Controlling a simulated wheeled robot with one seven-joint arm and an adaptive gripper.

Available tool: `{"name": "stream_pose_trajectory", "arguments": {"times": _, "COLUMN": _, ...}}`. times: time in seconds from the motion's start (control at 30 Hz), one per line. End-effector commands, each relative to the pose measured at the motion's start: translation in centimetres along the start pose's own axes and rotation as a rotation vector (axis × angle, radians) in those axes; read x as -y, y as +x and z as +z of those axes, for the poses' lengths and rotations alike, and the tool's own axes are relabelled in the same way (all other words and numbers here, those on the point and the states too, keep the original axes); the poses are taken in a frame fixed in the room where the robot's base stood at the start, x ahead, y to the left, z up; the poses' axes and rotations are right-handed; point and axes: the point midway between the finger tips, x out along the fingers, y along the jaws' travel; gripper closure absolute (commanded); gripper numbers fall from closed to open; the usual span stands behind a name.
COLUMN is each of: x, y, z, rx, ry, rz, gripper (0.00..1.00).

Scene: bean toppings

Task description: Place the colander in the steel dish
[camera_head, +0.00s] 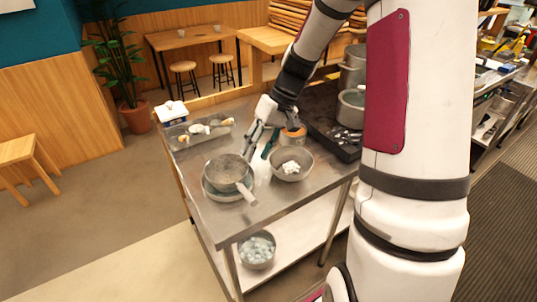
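The colander (228,170) is a round grey pan-like vessel with a pale handle pointing to the lower right. It sits over a wider dish (208,193) at the left front of the steel table, and its body hides most of that dish. A steel bowl (291,175) with white lumps in it stands to the right. My gripper (259,153) points down just behind and right of the colander's rim. Its fingers look spread, with nothing visible between them. One fingertip is close to the rim; I cannot tell whether it touches.
A tray with small items (205,130) and a white scale-like device (171,110) are at the table's back left. A dark stove with pots (350,108) is at the right. An orange-brown container (293,137) stands behind the steel bowl. A bowl (257,250) is on the lower shelf.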

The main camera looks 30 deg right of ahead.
Motion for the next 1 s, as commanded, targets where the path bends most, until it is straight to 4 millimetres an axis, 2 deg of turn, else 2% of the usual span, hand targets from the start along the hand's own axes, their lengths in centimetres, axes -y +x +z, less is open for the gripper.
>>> {"name": "stream_pose_trajectory", "arguments": {"times": 0.03, "x": 1.8, "y": -1.4, "z": 0.7, "rx": -0.007, "ry": -0.024, "rz": 0.044, "gripper": 0.62}}
{"name": "stream_pose_trajectory", "arguments": {"times": 0.2, "x": 6.1, "y": -4.9, "z": 3.9, "rx": -0.038, "ry": -0.065, "rz": 0.173, "gripper": 0.62}}
{"name": "stream_pose_trajectory", "arguments": {"times": 0.5, "x": 11.9, "y": -9.7, "z": 10.8, "rx": -0.162, "ry": -0.122, "rz": 0.347, "gripper": 0.62}}
{"name": "stream_pose_trajectory", "arguments": {"times": 0.7, "x": 14.0, "y": -11.8, "z": 15.8, "rx": -0.282, "ry": -0.153, "rz": 0.413, "gripper": 0.62}}
{"name": "stream_pose_trajectory", "arguments": {"times": 0.8, "x": 14.4, "y": -12.5, "z": 17.8, "rx": -0.339, "ry": -0.163, "rz": 0.429, "gripper": 0.62}}
{"name": "stream_pose_trajectory", "arguments": {"times": 1.0, "x": 14.6, "y": -13.0, "z": 20.2, "rx": -0.412, "ry": -0.171, "rz": 0.436, "gripper": 0.62}}
